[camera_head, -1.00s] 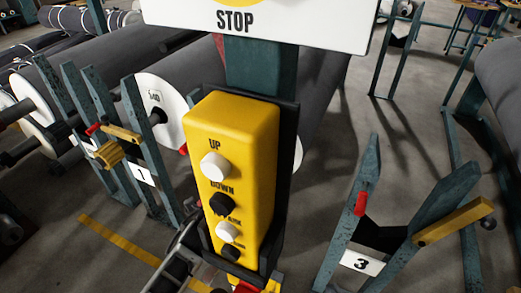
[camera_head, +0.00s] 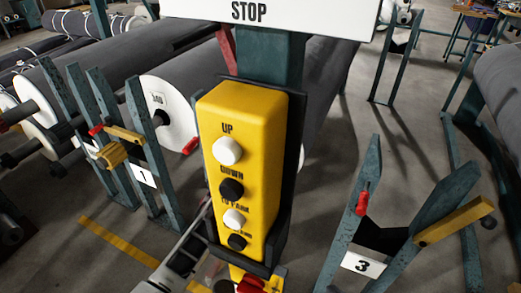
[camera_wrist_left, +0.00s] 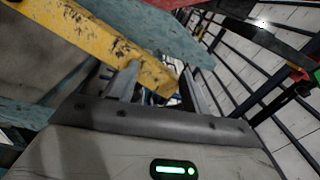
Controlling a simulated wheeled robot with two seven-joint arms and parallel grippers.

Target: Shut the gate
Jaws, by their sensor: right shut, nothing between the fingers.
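In the head view, a yellow bar (camera_head: 455,220) slants out to the right from the post of the stand marked 3. Another yellow bar (camera_head: 124,134) lies between the posts of the stand marked 1. I cannot tell which one is the gate.
A yellow button box (camera_head: 243,130) and a white STOP sign (camera_head: 265,12) on a post block the middle. Large grey rolls (camera_head: 185,75) lie behind on the left, another roll (camera_head: 500,85) at right. Grey floor (camera_head: 325,185) is open between the stands.

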